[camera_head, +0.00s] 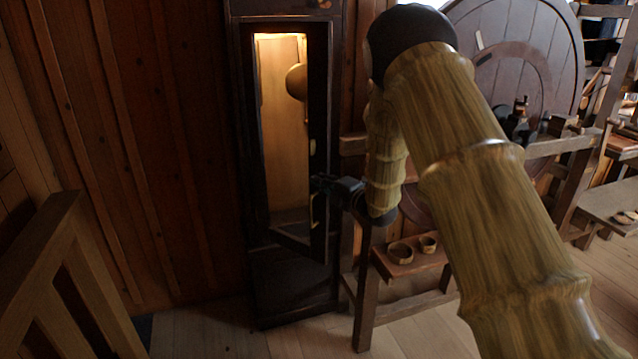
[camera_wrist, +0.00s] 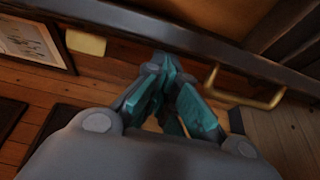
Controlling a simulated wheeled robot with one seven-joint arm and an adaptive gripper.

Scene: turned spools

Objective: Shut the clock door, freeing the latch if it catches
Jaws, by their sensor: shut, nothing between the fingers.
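The tall dark clock case (camera_head: 292,285) stands against the plank wall, its lit inside showing a brass pendulum disc (camera_head: 297,82). The clock door's dark frame (camera_head: 318,120) stands along the right of the opening; how far it is ajar is hard to tell. My gripper (camera_head: 322,184) is at the door's right edge, at about mid-height of the case. In the wrist view, my gripper's teal-padded fingers (camera_wrist: 162,75) are shut and empty beside a dark rail (camera_wrist: 185,50). A brass handle (camera_wrist: 245,98) is on the rail, right of the fingers. I cannot make out the latch clearly.
A wooden frame (camera_head: 70,260) stands at the lower left. Right of the clock are a large wooden wheel (camera_head: 535,60) and a bench with small wooden rings (camera_head: 400,252). Some plank floor (camera_head: 215,330) is bare before the clock.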

